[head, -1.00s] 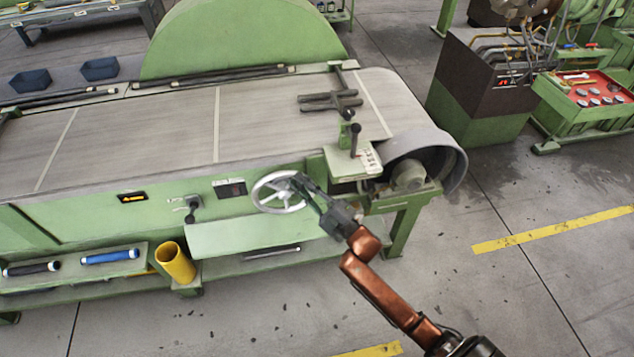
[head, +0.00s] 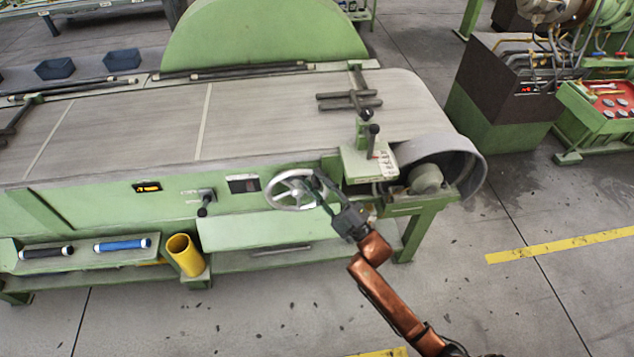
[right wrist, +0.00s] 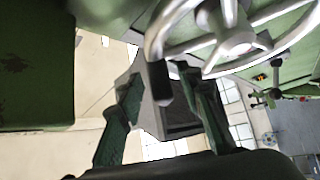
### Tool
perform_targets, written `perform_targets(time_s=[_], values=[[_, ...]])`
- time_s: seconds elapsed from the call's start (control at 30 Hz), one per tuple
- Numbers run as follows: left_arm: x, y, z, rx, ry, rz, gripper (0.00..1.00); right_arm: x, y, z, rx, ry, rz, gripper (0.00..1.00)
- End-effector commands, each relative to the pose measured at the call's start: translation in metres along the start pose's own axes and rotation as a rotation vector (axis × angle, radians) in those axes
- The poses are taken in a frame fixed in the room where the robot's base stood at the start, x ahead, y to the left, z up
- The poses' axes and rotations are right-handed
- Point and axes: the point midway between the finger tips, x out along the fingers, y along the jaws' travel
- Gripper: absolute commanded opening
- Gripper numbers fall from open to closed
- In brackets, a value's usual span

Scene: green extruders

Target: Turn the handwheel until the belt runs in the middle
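The silver spoked handwheel (head: 293,190) sits on the front of the green machine. My right gripper (head: 318,183) comes in from below right and is at the right side of its rim. The wide grey belt (head: 260,115), with pale cross lines, lies on the machine and wraps the roller at the right end. My left gripper is not in view.
A small post with a black knob (head: 372,140) stands above the handwheel. A yellow cup (head: 185,254) stands on the lower shelf. The floor in front is clear.

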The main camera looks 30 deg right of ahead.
Motion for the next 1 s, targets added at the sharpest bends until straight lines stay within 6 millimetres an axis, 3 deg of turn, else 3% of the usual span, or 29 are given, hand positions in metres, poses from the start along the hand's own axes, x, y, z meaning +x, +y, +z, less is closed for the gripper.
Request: perform_targets(time_s=[0.23,0.37,0.8,1.0], values=[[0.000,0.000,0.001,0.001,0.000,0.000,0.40,-0.002,-0.001,0.000,0.000,0.000,-0.002,0.33],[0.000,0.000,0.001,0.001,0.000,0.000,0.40,-0.013,-0.002,0.001,0.000,-0.003,-0.004,0.33],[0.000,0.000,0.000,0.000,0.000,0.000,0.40,-0.099,-0.001,0.001,0.000,-0.003,-0.003,0.33],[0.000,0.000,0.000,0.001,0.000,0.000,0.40,-0.118,0.000,0.000,0.001,0.000,-0.001,0.33]])
